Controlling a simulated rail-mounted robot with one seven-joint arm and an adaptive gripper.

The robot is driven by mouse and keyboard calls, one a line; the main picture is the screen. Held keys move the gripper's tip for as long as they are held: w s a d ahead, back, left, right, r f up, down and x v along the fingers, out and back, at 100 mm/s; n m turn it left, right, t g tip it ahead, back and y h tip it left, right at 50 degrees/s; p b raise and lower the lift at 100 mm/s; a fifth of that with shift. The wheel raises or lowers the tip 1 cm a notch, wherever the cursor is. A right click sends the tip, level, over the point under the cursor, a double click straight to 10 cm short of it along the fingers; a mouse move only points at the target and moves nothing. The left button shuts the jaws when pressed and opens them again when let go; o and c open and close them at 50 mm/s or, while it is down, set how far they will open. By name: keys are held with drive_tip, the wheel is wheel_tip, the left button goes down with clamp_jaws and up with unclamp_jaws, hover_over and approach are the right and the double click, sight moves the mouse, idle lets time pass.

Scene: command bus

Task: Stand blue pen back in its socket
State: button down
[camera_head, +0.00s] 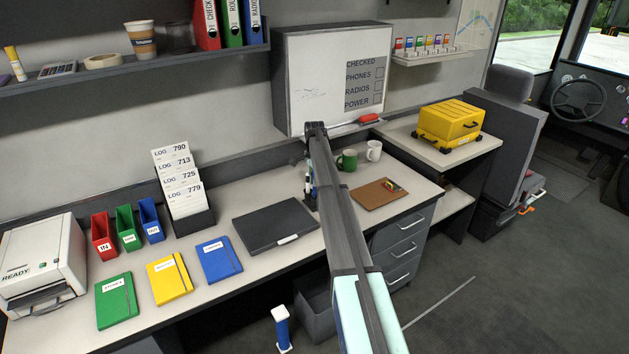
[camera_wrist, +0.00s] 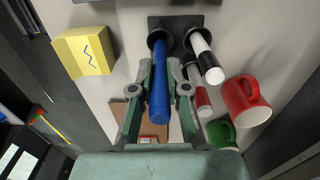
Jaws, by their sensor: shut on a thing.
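The blue pen (camera_wrist: 160,95) is between the fingers of my gripper (camera_wrist: 161,66) in the wrist view, shut on it. Its far end overlaps the round dark mouth of a socket (camera_wrist: 152,37) in the black pen holder (camera_wrist: 182,21); I cannot tell how far inside it is. A black-and-white pen (camera_wrist: 204,55) stands in the socket to the right, and a red-tipped pen (camera_wrist: 203,100) shows below it. In the head view, my arm covers the blue pen and much of the holder; pens (camera_head: 308,183) show just left of the arm.
A red mug (camera_wrist: 247,101) and a green mug (camera_wrist: 222,133) stand right of the pens in the wrist view. A yellow note (camera_wrist: 84,52) is at left. A black laptop-like case (camera_head: 275,215) lies left of my arm, and a brown clipboard (camera_head: 380,194) lies right.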

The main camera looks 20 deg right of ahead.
drive_tip(key=shift+f, duration=0.2)
drive_tip(key=shift+f, duration=0.35)
drive_tip(key=shift+f+b, duration=0.5)
drive_tip(key=shift+f, duration=0.55)
idle(0.3)
drive_tip(key=c, duration=1.1)
unclamp_jaws()
wheel_tip(320, 180, up, 12)
drive_tip(key=shift+r, duration=0.1)
